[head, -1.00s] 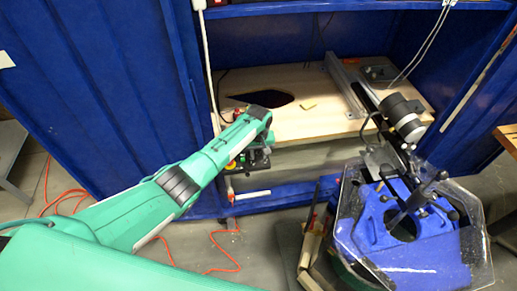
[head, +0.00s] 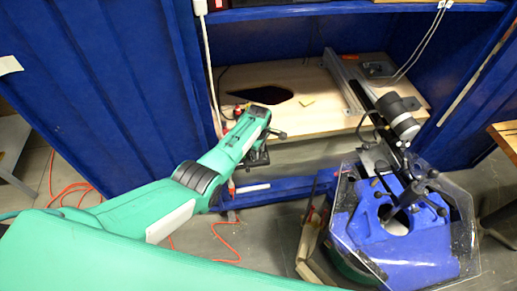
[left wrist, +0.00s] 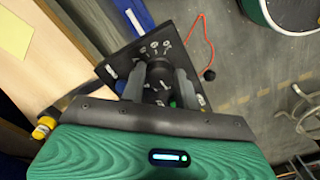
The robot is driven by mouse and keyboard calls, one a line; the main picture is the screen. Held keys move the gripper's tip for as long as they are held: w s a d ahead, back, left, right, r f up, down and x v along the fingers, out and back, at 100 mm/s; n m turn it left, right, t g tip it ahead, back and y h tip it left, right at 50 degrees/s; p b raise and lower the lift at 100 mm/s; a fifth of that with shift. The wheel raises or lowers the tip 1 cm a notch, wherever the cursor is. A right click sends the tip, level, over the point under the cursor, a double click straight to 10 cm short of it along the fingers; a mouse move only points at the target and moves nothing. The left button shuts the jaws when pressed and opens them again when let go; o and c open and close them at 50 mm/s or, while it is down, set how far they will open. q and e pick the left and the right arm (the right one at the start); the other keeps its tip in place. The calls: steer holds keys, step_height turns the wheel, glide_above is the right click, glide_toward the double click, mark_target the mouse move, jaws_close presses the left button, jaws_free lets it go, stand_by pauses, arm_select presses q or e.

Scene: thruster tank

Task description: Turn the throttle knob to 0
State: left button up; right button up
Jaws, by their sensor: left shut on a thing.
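The throttle knob (left wrist: 159,73) is a dark round knob on a black control panel (left wrist: 116,64) with white markings, in the left wrist view. My left gripper (left wrist: 160,82) has its two grey fingers on opposite sides of the knob and is shut on it. The exact pointer reading is too small to tell. In the head view my left gripper (head: 262,152) is at the front edge of the wooden bench, and the arm hides most of the panel and the knob. My right gripper is not in view.
A wooden bench top (head: 310,118) with a dark cutout lies inside the blue cabinet (head: 110,90). A blue tank unit (head: 425,250) with clear plates and a black motor (head: 398,118) stands at the right. An orange cable (head: 228,243) lies on the floor.

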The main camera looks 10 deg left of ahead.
arm_select(q)
steer(key=n, duration=0.4)
steer(key=shift+n, duration=2.1)
steer(key=o, duration=1)
step_height(320, 180, up, 14)
steer(key=shift+a+f, duration=0.1)
